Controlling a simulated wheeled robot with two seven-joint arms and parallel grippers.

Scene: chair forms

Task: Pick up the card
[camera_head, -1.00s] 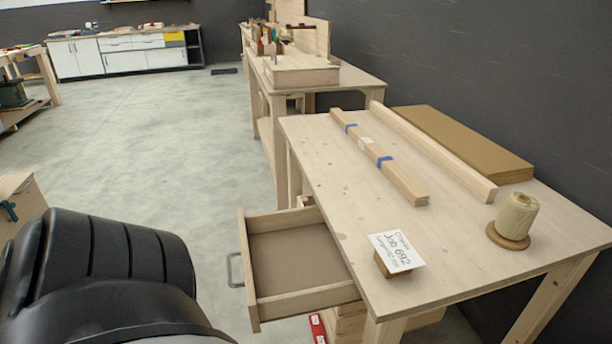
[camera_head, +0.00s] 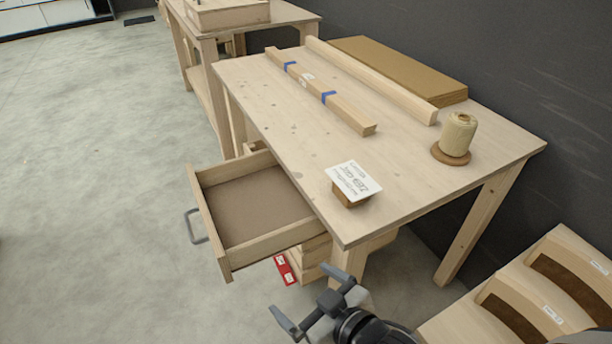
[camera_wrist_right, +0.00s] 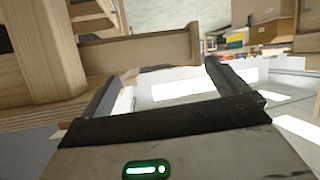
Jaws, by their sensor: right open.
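The white card (camera_head: 354,180) with printed text rests tilted on a small wooden block (camera_head: 349,200) near the front corner of the workbench (camera_head: 290,150). My right gripper (camera_head: 306,294) is at the bottom of the head view, in front of the bench's near corner and apart from the card. Its two fingers are spread, with nothing between them. In the right wrist view the gripper (camera_wrist_right: 161,70) is also open and empty, and the card is not seen there. My left gripper is not in view.
An open, empty drawer (camera_head: 262,204) juts out left of the bench. A blue-taped wood bundle (camera_head: 318,90), a long board (camera_head: 370,78), brown sheets (camera_head: 400,66) and a twine spool (camera_head: 458,133) lie on the bench. Wooden chair parts (camera_head: 540,295) stand at lower right.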

